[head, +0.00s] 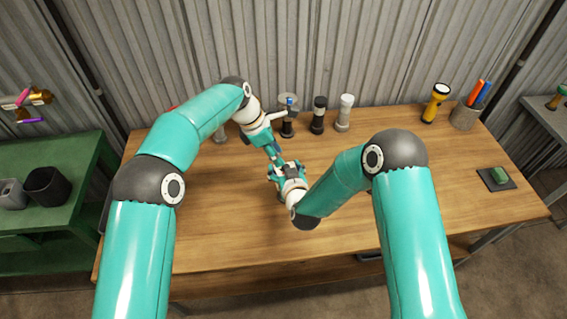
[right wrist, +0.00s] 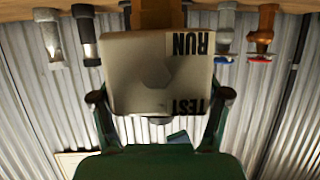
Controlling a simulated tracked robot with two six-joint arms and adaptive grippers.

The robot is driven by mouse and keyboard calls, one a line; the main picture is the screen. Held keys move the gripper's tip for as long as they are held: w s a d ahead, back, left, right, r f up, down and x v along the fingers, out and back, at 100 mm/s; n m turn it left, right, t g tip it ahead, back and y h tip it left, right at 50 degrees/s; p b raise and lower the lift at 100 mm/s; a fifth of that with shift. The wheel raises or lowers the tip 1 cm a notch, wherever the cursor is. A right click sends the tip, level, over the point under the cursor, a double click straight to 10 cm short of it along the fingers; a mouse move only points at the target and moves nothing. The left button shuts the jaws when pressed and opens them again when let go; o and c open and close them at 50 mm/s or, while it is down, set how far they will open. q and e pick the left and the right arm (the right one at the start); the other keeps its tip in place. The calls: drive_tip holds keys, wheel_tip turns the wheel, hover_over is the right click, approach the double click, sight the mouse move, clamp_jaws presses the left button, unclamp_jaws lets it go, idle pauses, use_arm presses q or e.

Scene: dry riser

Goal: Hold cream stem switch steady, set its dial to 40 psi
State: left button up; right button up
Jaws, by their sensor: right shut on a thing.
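In the right wrist view, a cream box-shaped body (right wrist: 150,75) fills the middle, with RUN and TEST lettering that appears upside down. My right gripper (right wrist: 160,112) is shut on it, one dark finger at each side. In the head view, my right gripper (head: 284,170) is low over the middle of the table, and the thing it holds is mostly hidden. My left gripper (head: 274,153) points down from behind, close to the right one. Its fingertips are too small to read. No dial reading or 40 psi mark is legible.
A yellow flashlight (head: 435,103) and pen cup (head: 465,117) are at right.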

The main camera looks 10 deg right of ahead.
sight(285, 166)
use_arm(q)
drive_tip(key=shift+x, duration=2.7)
clamp_jaws()
